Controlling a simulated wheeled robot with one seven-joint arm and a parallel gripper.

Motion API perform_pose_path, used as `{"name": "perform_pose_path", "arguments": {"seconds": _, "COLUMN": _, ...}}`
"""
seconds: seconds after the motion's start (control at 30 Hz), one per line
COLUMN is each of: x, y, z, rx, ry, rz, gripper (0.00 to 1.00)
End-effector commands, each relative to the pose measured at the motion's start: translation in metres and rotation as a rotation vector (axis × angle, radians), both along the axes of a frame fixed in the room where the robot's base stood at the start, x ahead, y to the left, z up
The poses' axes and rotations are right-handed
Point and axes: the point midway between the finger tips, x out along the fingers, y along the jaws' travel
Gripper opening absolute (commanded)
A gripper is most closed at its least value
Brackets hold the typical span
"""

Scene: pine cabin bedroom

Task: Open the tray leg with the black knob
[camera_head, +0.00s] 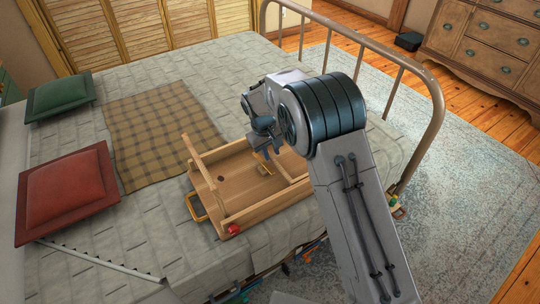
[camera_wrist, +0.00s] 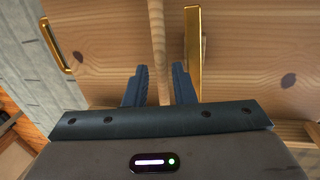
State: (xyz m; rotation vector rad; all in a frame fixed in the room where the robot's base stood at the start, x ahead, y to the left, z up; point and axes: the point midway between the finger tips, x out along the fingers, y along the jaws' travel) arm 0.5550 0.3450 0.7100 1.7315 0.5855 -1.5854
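The wooden tray (camera_head: 205,190) lies on the bed, with one wooden leg bar (camera_head: 196,160) tilted up at its left side. A red knob (camera_head: 233,229) is at its near left corner. I see no black knob in either view; my gripper and arm hide part of the tray's right side. My gripper (camera_head: 268,150) is over the tray. In the wrist view the gripper (camera_wrist: 160,85) has its fingers apart, with a thin wooden bar (camera_wrist: 158,35) between them and slight gaps beside it. A brass strip (camera_wrist: 193,50) lies just right of the bar.
A brass handle (camera_head: 195,207) sticks out from the tray's near left side. A plaid blanket (camera_head: 160,135), a red pillow (camera_head: 65,192) and a green pillow (camera_head: 60,95) lie on the bed. The metal bed rail (camera_head: 437,115) curves behind and right of my arm.

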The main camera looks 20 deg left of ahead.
Motion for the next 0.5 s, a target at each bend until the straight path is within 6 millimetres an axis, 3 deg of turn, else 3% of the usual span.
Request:
{"name": "perform_pose_path", "arguments": {"seconds": 0.2, "x": 0.003, "y": -0.002, "z": -0.020, "rx": 0.000, "ry": 0.000, "rz": 0.001, "gripper": 0.23}}
{"name": "perform_pose_path", "arguments": {"seconds": 0.5, "x": 0.003, "y": -0.002, "z": -0.022, "rx": 0.001, "ry": -0.001, "rz": 0.001, "gripper": 0.23}}
